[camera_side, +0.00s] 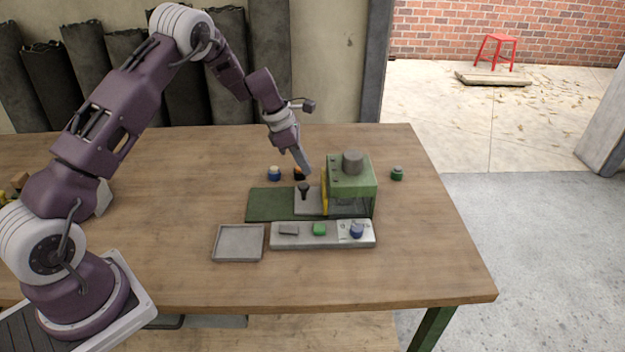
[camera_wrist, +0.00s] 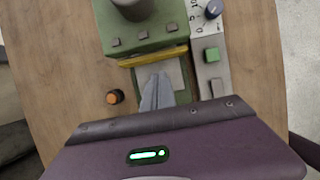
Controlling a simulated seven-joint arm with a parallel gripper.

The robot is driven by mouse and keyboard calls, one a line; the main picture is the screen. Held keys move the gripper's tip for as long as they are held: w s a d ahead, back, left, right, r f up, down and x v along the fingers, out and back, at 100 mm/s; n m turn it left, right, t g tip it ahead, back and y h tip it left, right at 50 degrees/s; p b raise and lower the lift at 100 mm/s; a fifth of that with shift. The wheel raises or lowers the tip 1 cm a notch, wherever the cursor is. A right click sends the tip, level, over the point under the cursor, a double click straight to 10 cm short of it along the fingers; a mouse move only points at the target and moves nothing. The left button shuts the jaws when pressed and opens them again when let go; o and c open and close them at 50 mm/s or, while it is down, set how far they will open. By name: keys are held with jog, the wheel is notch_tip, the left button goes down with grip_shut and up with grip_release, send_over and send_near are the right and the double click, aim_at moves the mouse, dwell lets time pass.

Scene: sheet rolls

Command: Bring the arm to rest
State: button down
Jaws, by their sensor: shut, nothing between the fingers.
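My gripper (camera_side: 305,166) is shut and empty. It points down above the left end of the green machine (camera_side: 352,180), close to a small dark knob or stamp-like piece (camera_side: 304,190) on a grey plate. In the wrist view my gripper (camera_wrist: 156,106) shows as two fingers pressed together over the light plate in front of the machine's yellow bar (camera_wrist: 153,57). Whether the fingertips touch anything there is not clear. The dark piece is hidden in the wrist view.
A control panel (camera_side: 275,241) with a green button and blue dial lies in front of the machine. A grey tray (camera_side: 238,243) is left of it. Small blue (camera_side: 274,174), orange (camera_side: 298,173) and green (camera_side: 397,173) pieces stand behind and beside. The table's left middle is clear.

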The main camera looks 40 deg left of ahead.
jog(key=s+d+r+m, duration=0.4)
jog(key=s+r+m, duration=0.15)
jog(key=r, duration=0.25)
jog(key=s+d+r+m, duration=0.3)
jog(key=s+r+m, duration=0.1)
jog(key=s+r, duration=0.35)
jog(key=s+d+r+m, duration=0.4)
jog(key=s+r+m, duration=0.1)
jog(key=r, duration=0.4)
jog(key=s+d+m+t+y, duration=0.1)
jog(key=s+m+t+y, duration=0.1)
jog(key=s+m, duration=1)
jog(key=s+y, duration=0.1)
jog(key=s, duration=0.8)
